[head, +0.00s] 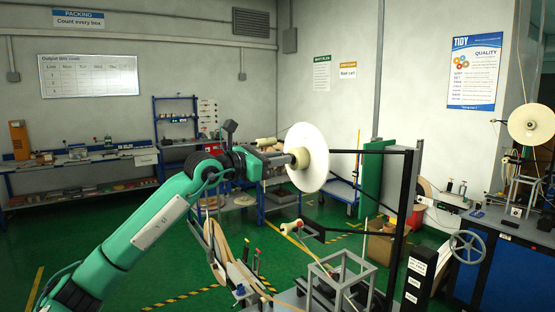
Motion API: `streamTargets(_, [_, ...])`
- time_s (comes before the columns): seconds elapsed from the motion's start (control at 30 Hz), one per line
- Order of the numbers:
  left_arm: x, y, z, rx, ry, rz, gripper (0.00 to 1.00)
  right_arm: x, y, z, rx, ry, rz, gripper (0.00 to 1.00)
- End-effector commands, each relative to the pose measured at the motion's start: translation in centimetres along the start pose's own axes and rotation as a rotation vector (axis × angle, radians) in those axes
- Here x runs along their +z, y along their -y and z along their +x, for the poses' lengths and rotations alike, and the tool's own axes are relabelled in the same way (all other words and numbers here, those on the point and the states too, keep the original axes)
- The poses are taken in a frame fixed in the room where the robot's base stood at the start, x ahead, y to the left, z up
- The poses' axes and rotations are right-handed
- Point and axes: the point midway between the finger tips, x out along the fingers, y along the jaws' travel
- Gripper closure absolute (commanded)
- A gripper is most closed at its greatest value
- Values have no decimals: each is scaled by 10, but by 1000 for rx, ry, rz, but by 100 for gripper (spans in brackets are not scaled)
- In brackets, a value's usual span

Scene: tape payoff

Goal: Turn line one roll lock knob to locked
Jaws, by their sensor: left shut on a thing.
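My left arm comes in from the left, and its gripper (290,159) is at the centre of a large white disc (314,145) on the tape payoff stand. The gripper is shut on a small part at the disc's hub, which seems to be the roll lock knob. The fingers largely cover that part, so its turn position cannot be told. A cream core (300,155) shows beside the fingertips against the disc. My right gripper is not in view.
A black frame (402,190) stands right of the disc. A wire guide (340,275) and a tan tape loop (214,250) are below. A second payoff with a cream roll (531,124) and a handwheel (468,246) are at right. Green floor is open at left.

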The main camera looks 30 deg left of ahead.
Motion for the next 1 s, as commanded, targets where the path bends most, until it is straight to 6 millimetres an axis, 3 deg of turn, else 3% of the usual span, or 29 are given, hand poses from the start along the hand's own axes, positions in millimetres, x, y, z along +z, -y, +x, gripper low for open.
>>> streamTargets(0.37, [-2, 0, 0, 1, 5, 149, 100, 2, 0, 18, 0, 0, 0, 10])
streamTargets(1.0, [-2, 1, 0, 4, 12, 742, 100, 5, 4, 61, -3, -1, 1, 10])
